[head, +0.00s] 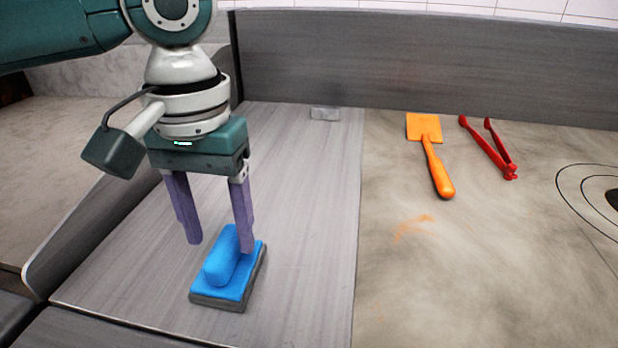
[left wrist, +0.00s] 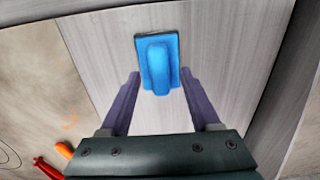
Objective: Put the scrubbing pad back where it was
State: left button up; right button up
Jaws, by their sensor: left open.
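The scrubbing pad (head: 240,287) is blue with a raised blue handle and a dark grey underside. It lies flat on the grey board at the left of the worktop. My left gripper (head: 220,245) is open, with its purple fingers pointing down at the pad's handle. In the left wrist view the pad (left wrist: 157,50) lies ahead of and between the open fingers of my left gripper (left wrist: 160,80). The jaws are not closed on it. Whether a finger touches the pad I cannot tell. My right gripper is not in view.
An orange spatula (head: 431,155) and red tongs (head: 490,148) lie on the stained surface to the right. Orange smears (head: 412,227) mark that surface. A small grey block (head: 325,114) sits near the tall grey back wall (head: 420,62). The board around the pad is clear.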

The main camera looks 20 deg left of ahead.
aim_at(223, 243)
pick_arm(q)
notch_tip(223, 243, up, 8)
jog(key=r+p, duration=0.1)
jog(key=s+d+f+m+t+h, duration=0.1)
jog(key=s+d+f, duration=0.1)
jog(key=d+f, duration=0.1)
jog(key=s+d+f+m+h, duration=0.1)
jog(key=s+d+f+m, duration=0.1)
jog(key=s+d+f, duration=0.1)
jog(key=s+d+f+m+t+h, duration=0.1)
jog(key=s+d+f+m, duration=0.1)
jog(key=s+d+f, duration=0.1)
jog(key=shift+d+f+t, duration=0.15)
jog(key=shift+d+t, duration=0.15)
jog(key=shift+d, duration=0.5)
jog(key=shift+t+y, duration=0.3)
jog(key=shift+t, duration=0.1)
jog(key=s+a, duration=0.1)
jog(key=s+a+f, duration=0.1)
jog(key=s, duration=0.1)
jog(key=shift+s+a+f, duration=0.15)
jog(key=shift+s+f, duration=0.05)
jog(key=shift+s, duration=0.05)
jog(key=s+a, duration=0.1)
jog(key=s+a+y, duration=0.1)
jog(key=s+a, duration=0.1)
jog(key=s+a+y, duration=0.1)
jog(key=a, duration=0.1)
jog(key=shift+s+a+f, duration=0.15)
jog(key=shift+f, duration=0.15)
